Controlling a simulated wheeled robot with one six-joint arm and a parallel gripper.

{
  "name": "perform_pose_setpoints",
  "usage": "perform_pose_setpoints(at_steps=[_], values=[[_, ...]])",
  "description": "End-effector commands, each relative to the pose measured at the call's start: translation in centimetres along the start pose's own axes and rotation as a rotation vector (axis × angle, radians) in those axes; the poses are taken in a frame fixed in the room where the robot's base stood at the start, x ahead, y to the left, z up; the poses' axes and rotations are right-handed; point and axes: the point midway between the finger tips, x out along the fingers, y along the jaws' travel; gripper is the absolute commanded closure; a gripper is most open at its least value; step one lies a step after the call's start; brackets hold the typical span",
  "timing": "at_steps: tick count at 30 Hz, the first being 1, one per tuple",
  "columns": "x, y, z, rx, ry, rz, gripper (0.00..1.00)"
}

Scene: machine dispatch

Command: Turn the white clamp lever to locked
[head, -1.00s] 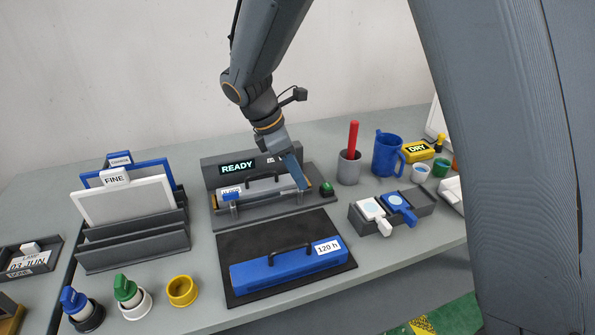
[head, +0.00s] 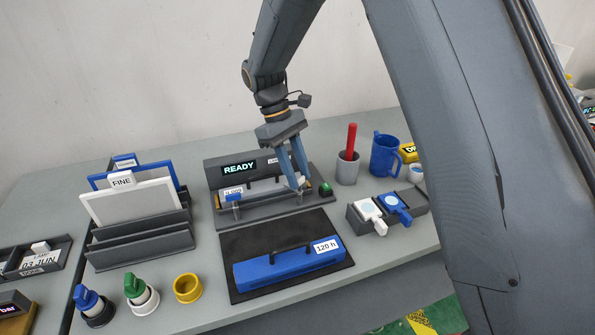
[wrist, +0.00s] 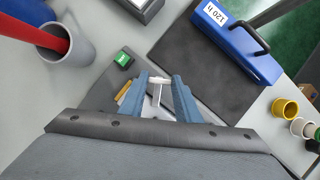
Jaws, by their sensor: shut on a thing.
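The white clamp lever (wrist: 159,81) shows in the wrist view as a pale bar with a stem, between my fingertips. My gripper (wrist: 160,84) is shut on it; it also shows in the head view (head: 298,184), pointing down at the right end of the grey machine (head: 215,171), whose display reads READY. In the head view my fingers largely hide the lever, so its exact angle is hard to tell. A blue clamp lever (head: 233,196) stands at the machine's left end.
A green button (head: 325,189) sits just right of my gripper. A blue case marked 120 (head: 285,269) lies on a black mat (head: 238,239) in front. A grey cup with a red stick (head: 347,171), a blue mug (head: 385,157) and a tray with two paddles (head: 357,216) stand to the right.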

Motion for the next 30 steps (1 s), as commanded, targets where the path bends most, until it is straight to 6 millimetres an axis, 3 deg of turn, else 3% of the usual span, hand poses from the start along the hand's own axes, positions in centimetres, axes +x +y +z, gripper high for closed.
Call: perform_pose_setpoints(at_steps=[15, 30], values=[[-0.11, 0.45, 0.04, 0.393, 0.004, -0.162, 0.93], [-0.07, 0.51, 0.05, 0.527, 0.004, -0.217, 0.93]])
